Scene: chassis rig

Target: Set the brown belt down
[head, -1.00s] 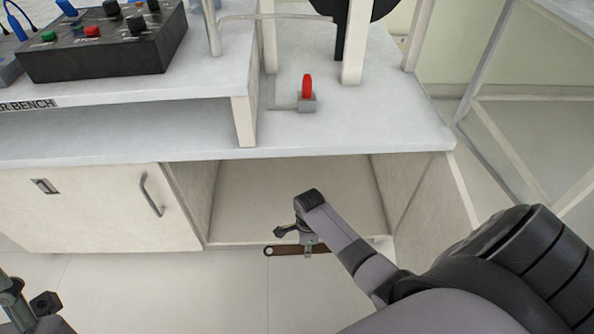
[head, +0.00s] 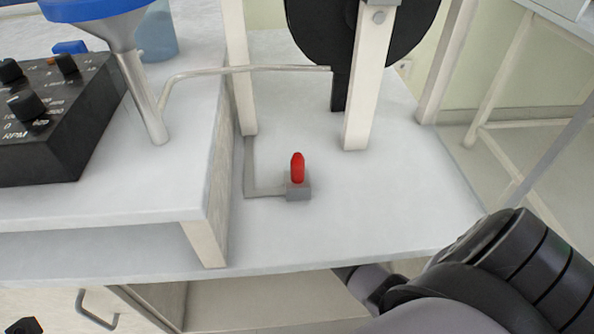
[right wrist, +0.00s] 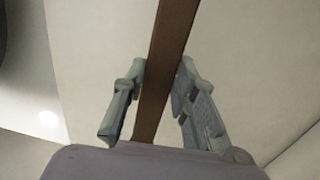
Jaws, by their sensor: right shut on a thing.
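The brown belt (right wrist: 170,45) shows in the right wrist view as a long, narrow strip running from the top edge down between my fingers. My right gripper (right wrist: 162,82) is shut on it, with one grey finger on each side. A pale, plain surface lies behind the belt. In the head view my right arm reaches down past the bench's front edge, and its gripper and the belt are hidden there. Only a small dark part, probably of my left arm, shows at the bottom left corner; no left fingers are visible.
The white bench top (head: 400,205) holds a red-handled lever (head: 298,168) on a grey bracket, and a black wheel (head: 415,30) between white posts. A black control box (head: 55,120) stands on the raised shelf at left. A cupboard handle (head: 97,310) and open bay lie below.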

